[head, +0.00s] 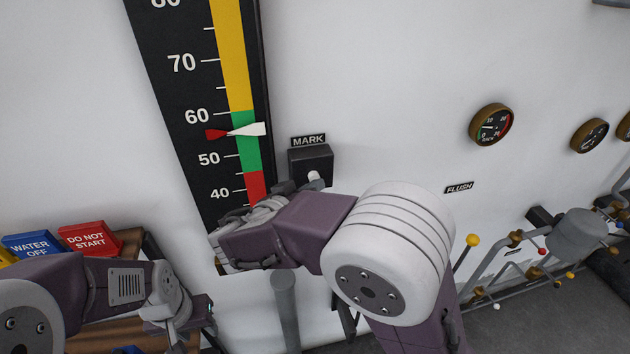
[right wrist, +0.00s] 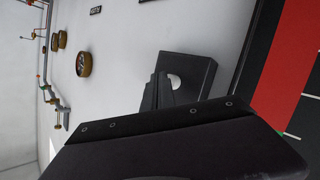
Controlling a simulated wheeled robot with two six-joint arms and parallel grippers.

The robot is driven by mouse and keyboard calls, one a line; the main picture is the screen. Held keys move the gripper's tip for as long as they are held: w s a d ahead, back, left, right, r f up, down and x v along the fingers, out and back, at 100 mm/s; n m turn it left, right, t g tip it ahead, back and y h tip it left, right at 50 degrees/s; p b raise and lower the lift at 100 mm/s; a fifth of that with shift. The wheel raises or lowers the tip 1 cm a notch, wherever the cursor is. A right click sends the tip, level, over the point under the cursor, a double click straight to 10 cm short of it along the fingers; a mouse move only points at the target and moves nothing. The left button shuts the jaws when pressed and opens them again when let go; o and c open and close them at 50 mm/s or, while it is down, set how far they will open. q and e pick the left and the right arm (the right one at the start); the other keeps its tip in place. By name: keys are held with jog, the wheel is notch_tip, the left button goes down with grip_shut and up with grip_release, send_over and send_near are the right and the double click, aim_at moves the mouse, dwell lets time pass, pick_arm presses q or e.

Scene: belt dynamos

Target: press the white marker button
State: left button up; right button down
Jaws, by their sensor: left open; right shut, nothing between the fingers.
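The white marker button (head: 313,176) sits on a small dark box (head: 311,158) on the wall, under a MARK label (head: 308,140). In the right wrist view the white button (right wrist: 175,82) shows on the box's face, partly covered by my fingertips. My right gripper (right wrist: 158,90) is shut and empty, with its tips close in front of the button; I cannot tell whether they touch it. In the head view my right arm hides most of that gripper. My left gripper (head: 208,318) is open at the lower left, well away from the button.
A tall black gauge (head: 180,90) with a coloured strip stands left of the box, with red and white pointers between 50 and 60. Blue (head: 32,245) and red (head: 88,238) signs lie in a wooden rack at lower left. Round dials (head: 491,125) and pipework (head: 575,240) are right.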

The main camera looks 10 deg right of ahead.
jog(key=shift+s+b, duration=0.4)
jog(key=shift+s, duration=0.25)
jog(key=shift+f, duration=0.1)
jog(key=s+b, duration=0.3)
jog(key=s, duration=0.2)
jog(key=shift+d, duration=0.15)
dwell(0.4)
